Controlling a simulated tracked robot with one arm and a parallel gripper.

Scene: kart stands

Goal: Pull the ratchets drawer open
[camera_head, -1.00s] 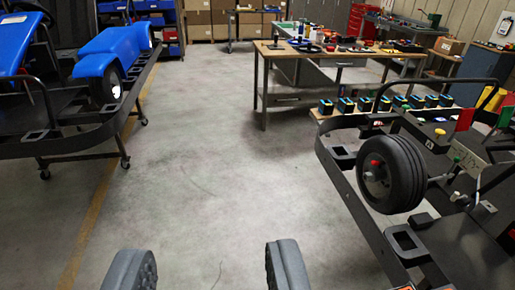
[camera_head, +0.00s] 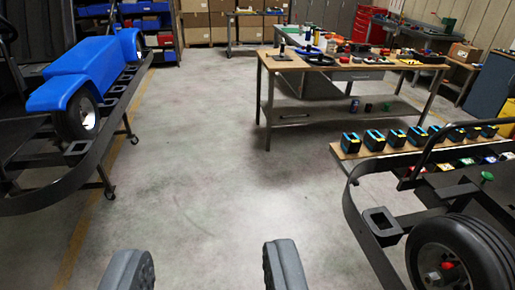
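My gripper (camera_head: 208,272) is open and empty at the bottom edge, its two grey fingers wide apart over bare floor. No drawer labelled ratchets can be made out. A wooden workbench (camera_head: 345,69) stands ahead, right of the middle, with tools on top and a handle on its front. A red tool cabinet (camera_head: 369,24) stands far back at the right; its drawers are too small to read.
A kart stand with a blue kart (camera_head: 80,78) is close on the left. Another stand with a black wheel (camera_head: 455,258) is close on the right. Several boxed batteries (camera_head: 374,140) line a wooden shelf. Grey floor (camera_head: 200,150) is clear down the middle.

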